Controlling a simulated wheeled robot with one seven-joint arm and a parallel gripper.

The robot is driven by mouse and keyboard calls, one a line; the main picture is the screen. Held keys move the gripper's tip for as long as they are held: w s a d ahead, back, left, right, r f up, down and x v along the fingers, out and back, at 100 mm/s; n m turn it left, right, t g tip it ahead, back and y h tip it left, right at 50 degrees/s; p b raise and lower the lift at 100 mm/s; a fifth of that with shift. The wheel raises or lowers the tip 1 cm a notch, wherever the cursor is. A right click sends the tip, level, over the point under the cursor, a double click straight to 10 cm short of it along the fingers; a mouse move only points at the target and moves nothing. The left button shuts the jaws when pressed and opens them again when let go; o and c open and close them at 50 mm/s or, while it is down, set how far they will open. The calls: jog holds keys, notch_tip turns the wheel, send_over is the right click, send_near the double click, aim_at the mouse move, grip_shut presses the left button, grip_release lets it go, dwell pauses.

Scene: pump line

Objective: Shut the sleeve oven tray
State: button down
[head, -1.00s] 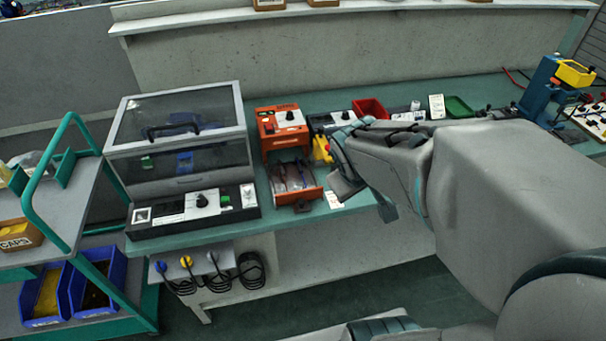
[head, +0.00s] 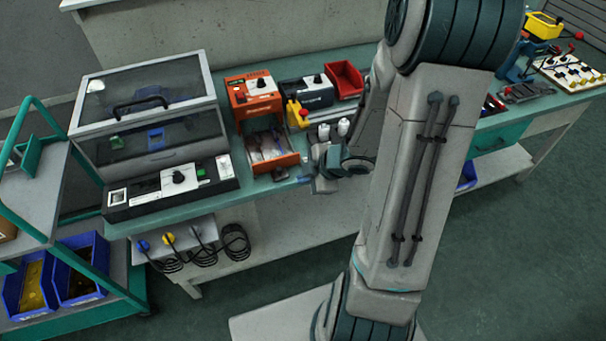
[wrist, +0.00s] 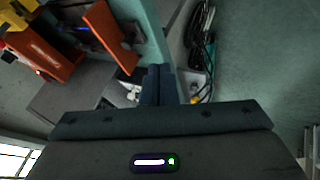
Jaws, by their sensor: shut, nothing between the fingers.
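The sleeve oven (head: 251,97) is an orange box on the bench with a dial on top, left of centre in the head view. Its orange tray (head: 277,163) is pulled out toward the bench's front edge, with items lying inside. In the wrist view the tray's front panel (wrist: 108,38) stands out from the orange oven body (wrist: 38,50). My gripper (wrist: 158,70) is shut and empty, just off the panel's outer side. In the head view my gripper (head: 306,180) is low at the right of the tray front. I cannot tell whether it touches the tray.
A clear-lidded box (head: 150,110) stands left of the oven. A yellow part (head: 297,114), white cylinders (head: 335,130) and a red bin (head: 345,80) are on its right. Coiled cables (head: 235,242) hang below the bench edge. The floor in front is clear.

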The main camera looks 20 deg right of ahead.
aim_at(277, 178)
jog(key=w+a+f, duration=0.1)
jog(key=w+f, duration=0.1)
jog(key=w+a+f+b, duration=0.1)
jog(key=w+f, duration=0.1)
jog(key=w+a+f, duration=0.1)
jog(key=w+f, duration=0.1)
jog(key=shift+w+b, duration=0.1)
jog(key=shift+b, duration=0.3)
jog(key=shift+w+d, duration=0.1)
jog(key=shift+w, duration=0.65)
